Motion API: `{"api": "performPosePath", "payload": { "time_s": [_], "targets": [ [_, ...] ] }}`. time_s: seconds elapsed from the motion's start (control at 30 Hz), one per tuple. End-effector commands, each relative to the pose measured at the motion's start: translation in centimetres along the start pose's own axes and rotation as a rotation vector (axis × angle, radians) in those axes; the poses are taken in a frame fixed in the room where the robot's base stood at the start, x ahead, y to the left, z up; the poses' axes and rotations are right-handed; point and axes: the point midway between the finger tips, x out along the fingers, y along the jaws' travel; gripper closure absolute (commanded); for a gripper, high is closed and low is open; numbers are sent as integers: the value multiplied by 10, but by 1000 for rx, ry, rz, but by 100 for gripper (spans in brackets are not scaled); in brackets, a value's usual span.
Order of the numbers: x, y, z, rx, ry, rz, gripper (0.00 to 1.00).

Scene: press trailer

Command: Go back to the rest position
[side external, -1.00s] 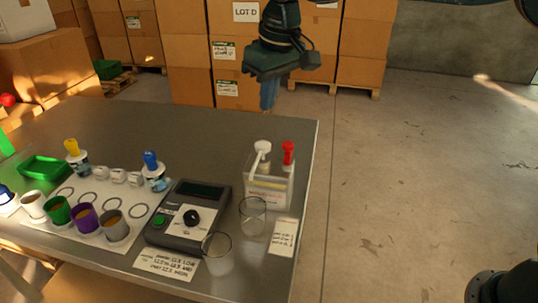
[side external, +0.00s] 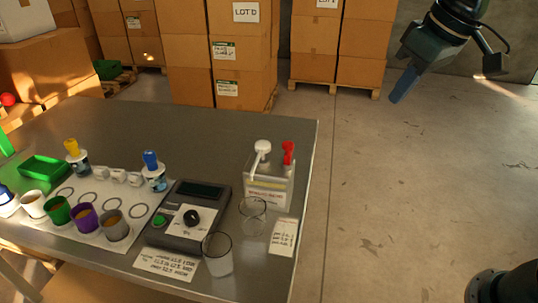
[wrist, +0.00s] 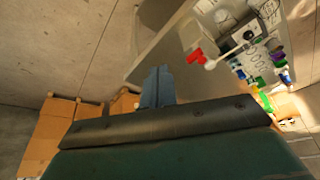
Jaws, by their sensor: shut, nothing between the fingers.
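My gripper (side external: 403,86) is at the upper right of the side view, out past the table's right edge and above the bare floor. Its blue fingers are together and hold nothing. In the wrist view the fingers (wrist: 157,86) also show closed, pointing toward the table's edge. The metal table (side external: 150,125) stands to the left of my gripper, well apart from it.
Stacked boxes (side external: 337,50) stand behind.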

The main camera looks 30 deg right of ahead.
Motion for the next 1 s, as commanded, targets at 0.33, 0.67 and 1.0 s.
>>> {"api": "performPosePath", "payload": {
  "time_s": [0.33, 0.67, 1.0],
  "targets": [
    [-8, 24, 85, 55, 66, 25, 100],
    [4, 32, 149, 92, 112, 45, 100],
    [9, 33, 162, 99, 121, 50, 100]
  ]
}}
